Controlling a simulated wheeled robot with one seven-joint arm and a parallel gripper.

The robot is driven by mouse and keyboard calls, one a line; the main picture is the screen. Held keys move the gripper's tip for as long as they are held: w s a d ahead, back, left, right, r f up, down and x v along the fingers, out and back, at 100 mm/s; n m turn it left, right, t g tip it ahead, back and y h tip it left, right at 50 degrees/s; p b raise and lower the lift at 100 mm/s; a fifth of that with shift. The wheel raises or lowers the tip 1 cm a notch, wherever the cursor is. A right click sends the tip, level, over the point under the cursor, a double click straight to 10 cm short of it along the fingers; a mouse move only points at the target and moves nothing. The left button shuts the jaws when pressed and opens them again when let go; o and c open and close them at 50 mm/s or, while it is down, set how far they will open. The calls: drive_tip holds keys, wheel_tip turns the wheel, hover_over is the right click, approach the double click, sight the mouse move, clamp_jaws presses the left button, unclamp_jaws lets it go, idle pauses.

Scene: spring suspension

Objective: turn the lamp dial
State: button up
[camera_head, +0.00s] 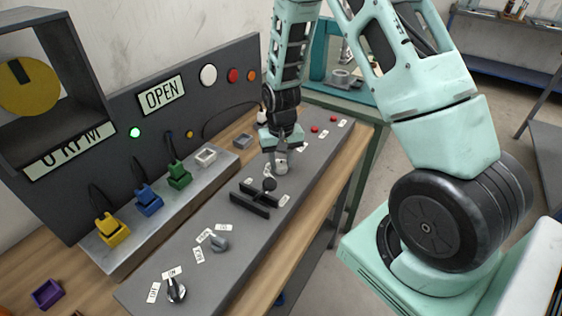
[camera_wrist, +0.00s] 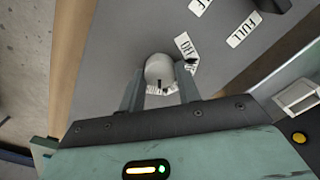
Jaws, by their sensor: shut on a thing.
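A pale grey round dial (camera_wrist: 159,68) stands on the dark sloping panel (camera_head: 190,265). My gripper (camera_wrist: 161,78) is shut on it, one finger on each side. In the head view my gripper (camera_head: 280,158) reaches down to the same dial (camera_head: 281,168) past the black lever. A small dark mark shows on the dial's face. Labels around it are partly hidden by the dial and fingers, so I cannot read them fully.
A black lever (camera_head: 269,185) in a slotted guide stands nearer on the panel. Two other knobs, a grey one (camera_head: 218,243) and one by ON and OFF labels (camera_head: 176,290), sit closer still. Coloured plugs and an OPEN display (camera_head: 162,96) are at the left.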

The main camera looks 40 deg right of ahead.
sight(281, 164)
drive_tip(key=shift+m, duration=0.8)
drive_tip(key=o, duration=1)
drive_tip(key=shift+c, duration=0.2)
wheel_tip(281, 164, up, 18)
drive_tip(key=b, duration=0.2)
drive_tip(key=shift+f, duration=0.25)
